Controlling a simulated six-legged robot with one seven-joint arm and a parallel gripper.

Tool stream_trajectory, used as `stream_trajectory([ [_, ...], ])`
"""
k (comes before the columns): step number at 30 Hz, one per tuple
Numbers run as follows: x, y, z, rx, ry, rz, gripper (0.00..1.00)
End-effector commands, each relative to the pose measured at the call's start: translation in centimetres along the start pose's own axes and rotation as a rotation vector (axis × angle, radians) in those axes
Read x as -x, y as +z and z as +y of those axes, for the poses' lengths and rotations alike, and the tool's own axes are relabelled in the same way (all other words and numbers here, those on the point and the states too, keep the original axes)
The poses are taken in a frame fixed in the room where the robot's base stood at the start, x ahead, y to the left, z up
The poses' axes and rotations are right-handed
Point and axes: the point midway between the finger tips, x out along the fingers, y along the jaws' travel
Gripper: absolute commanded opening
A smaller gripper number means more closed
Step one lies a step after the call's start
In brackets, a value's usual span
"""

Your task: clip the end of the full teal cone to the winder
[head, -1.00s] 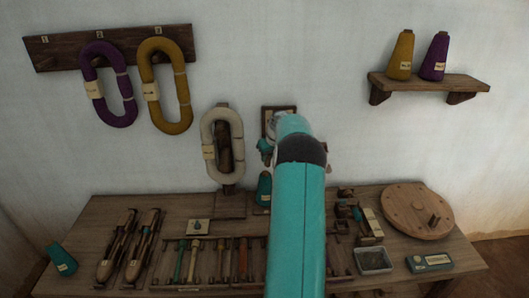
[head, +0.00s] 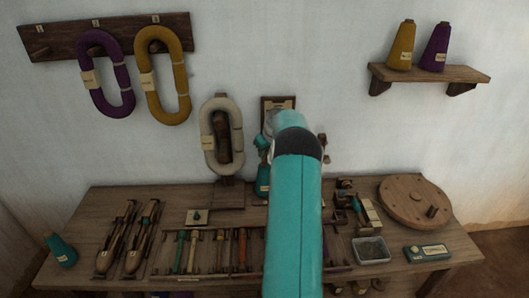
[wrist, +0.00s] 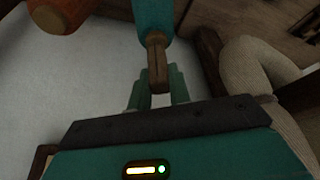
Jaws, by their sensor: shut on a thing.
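My gripper (wrist: 157,92) is shut on a small wooden piece (wrist: 157,58) that looks like a clip; a thick teal form (wrist: 152,18) shows right beyond it. In the head view my arm hides most of the gripper, which is up near the wall plaque (head: 277,102), beside the off-white skein. One teal cone (head: 263,182) stands at the back of the table, just below the gripper. I cannot tell which is full, nor surely which part is the winder; a round wooden disc (head: 405,198) with a peg lies at right.
The off-white skein (head: 236,122) on its stand is close left of the gripper and fills the right of the wrist view. Purple (head: 87,62) and mustard (head: 184,75) skeins hang upper left. A shelf (head: 430,72) holds two cones. Shuttles, tools and a grey tray (head: 371,262) crowd the table.

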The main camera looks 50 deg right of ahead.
Motion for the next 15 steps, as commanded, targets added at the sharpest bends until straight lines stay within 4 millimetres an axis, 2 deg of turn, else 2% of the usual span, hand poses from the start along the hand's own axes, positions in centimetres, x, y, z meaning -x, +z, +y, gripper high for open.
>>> stream_trajectory([
  [15, 3.8, -1.6, -0.1, 0.0, 0.0, 0.002, 0.0],
])
